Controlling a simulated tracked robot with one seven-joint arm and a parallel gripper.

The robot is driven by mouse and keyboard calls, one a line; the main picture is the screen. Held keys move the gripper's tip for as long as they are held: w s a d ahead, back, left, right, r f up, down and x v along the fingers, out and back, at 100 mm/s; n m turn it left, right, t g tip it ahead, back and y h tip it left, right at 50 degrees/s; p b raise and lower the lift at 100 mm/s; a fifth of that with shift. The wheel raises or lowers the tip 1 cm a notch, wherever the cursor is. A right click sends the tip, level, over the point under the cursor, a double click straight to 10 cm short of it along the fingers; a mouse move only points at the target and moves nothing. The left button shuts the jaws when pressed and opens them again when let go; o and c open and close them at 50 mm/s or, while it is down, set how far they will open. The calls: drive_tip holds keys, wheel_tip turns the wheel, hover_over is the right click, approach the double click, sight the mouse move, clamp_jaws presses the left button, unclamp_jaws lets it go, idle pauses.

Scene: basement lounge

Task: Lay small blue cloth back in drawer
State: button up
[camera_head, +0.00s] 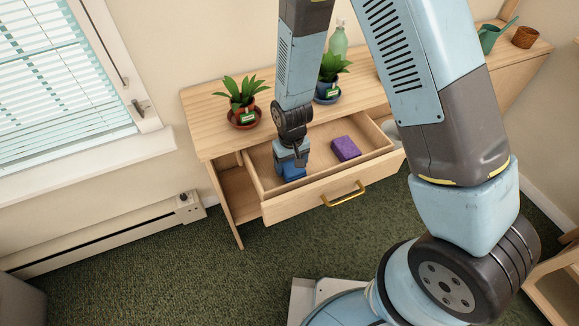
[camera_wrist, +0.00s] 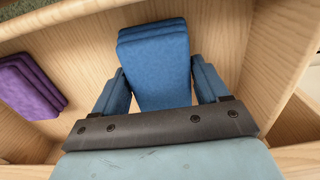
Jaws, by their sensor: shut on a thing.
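The small blue cloth (camera_wrist: 155,65) is a folded stack between the two fingers of my gripper (camera_wrist: 160,85) in the wrist view. My gripper is shut on it. In the head view my gripper (camera_head: 290,163) reaches down into the open drawer (camera_head: 318,190), on its left side, and the blue cloth (camera_head: 293,171) shows just below it. The cloth is inside the drawer walls; whether it touches the drawer floor I cannot tell. A folded purple cloth (camera_head: 345,148) lies in the drawer to the right, and it also shows at the left of the wrist view (camera_wrist: 30,88).
The drawer has a brass handle (camera_head: 344,195) on its front. On the wooden top stand two potted plants (camera_head: 240,98) (camera_head: 330,78), a green bottle (camera_head: 338,40), a watering can (camera_head: 490,38) and a brown pot (camera_head: 525,37). A window is at left.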

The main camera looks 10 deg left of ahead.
sight(291, 164)
drive_tip(key=shift+f, duration=0.8)
drive_tip(key=o, duration=1.1)
drive_tip(key=shift+r, duration=0.1)
wheel_tip(291, 164, up, 12)
